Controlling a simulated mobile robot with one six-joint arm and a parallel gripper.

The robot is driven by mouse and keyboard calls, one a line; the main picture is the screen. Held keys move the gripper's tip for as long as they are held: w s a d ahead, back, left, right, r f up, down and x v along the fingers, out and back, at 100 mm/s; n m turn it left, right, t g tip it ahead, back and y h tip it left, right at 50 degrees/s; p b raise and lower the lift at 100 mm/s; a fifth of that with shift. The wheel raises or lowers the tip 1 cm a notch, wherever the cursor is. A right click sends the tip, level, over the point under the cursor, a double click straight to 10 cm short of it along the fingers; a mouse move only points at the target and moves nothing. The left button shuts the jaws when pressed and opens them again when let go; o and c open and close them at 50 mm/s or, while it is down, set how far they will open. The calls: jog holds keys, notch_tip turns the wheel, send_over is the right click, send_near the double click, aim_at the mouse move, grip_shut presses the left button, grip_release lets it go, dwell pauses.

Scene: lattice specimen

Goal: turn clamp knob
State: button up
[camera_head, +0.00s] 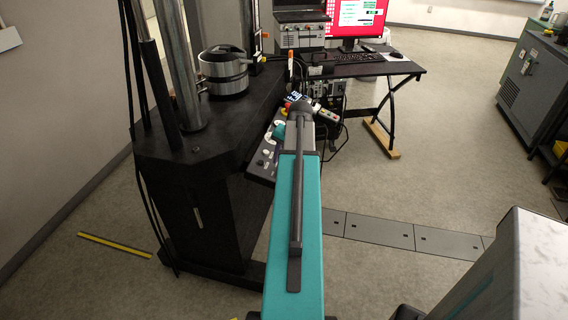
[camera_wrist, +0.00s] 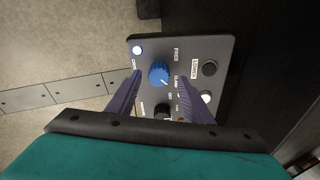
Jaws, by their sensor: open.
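The control panel (camera_wrist: 222,50) fills the middle of the wrist view, dark with small white labels. A blue round knob (camera_wrist: 159,73) with a light pointer mark sits on it, and the word CLAMP is printed just right of it. My gripper (camera_wrist: 160,76) is open, its two dark purple fingers on either side of the blue knob. It appears not to touch the knob, though the depth gap is hard to judge. In the head view the panel (camera_head: 264,154) is on the front of the black machine, and my arm hides part of it and most of my gripper.
A black knob (camera_wrist: 162,111), a black button (camera_wrist: 209,68), a pale button (camera_wrist: 206,97) and a white round button (camera_wrist: 137,50) share the panel. In the head view, the black machine (camera_head: 205,150) stands left and a computer desk (camera_head: 370,67) behind. Open floor lies right.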

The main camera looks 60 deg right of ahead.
jog(key=b+v, duration=0.1)
jog(key=v, duration=1.1)
jog(key=shift+r, duration=0.3)
dwell(0.3)
